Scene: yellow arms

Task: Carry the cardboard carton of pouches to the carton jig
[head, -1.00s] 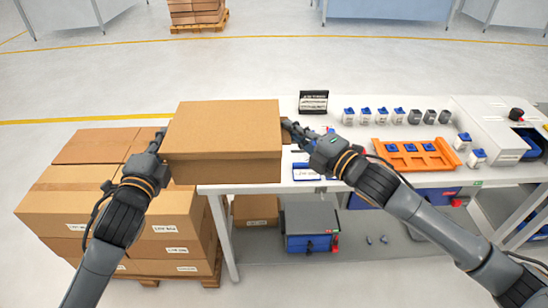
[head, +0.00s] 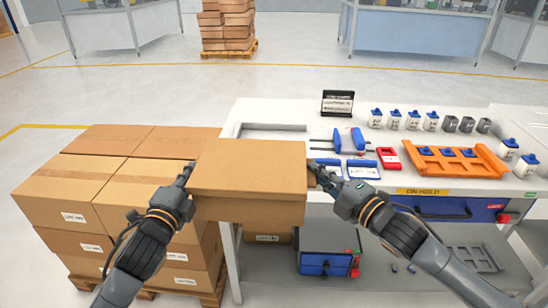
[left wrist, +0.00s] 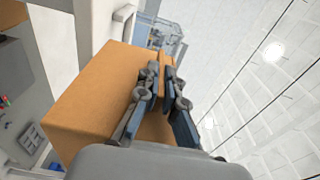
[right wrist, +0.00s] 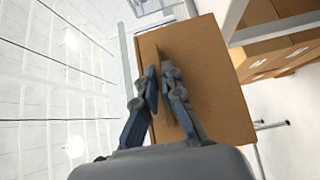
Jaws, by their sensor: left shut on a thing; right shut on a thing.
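The cardboard carton (head: 248,168) is held level between my two grippers, in front of and partly over the left end of the workbench. Its top looks flat and no pouches show. My left gripper (head: 189,172) is shut on its left side, and the left wrist view shows the fingers (left wrist: 160,75) pinching a cardboard edge. My right gripper (head: 314,172) is shut on its right side, also seen in the right wrist view (right wrist: 162,77). A low grey rectangular frame (head: 275,126), possibly the carton jig, lies on the bench behind the carton, which partly hides it.
Stacked cartons (head: 75,190) on a pallet stand left of the bench. Blue-handled tools (head: 358,138), a red item (head: 388,158), an orange tray (head: 445,162) and several small bottles (head: 412,120) occupy the bench (head: 300,112) to the right. A black sign (head: 337,102) stands behind.

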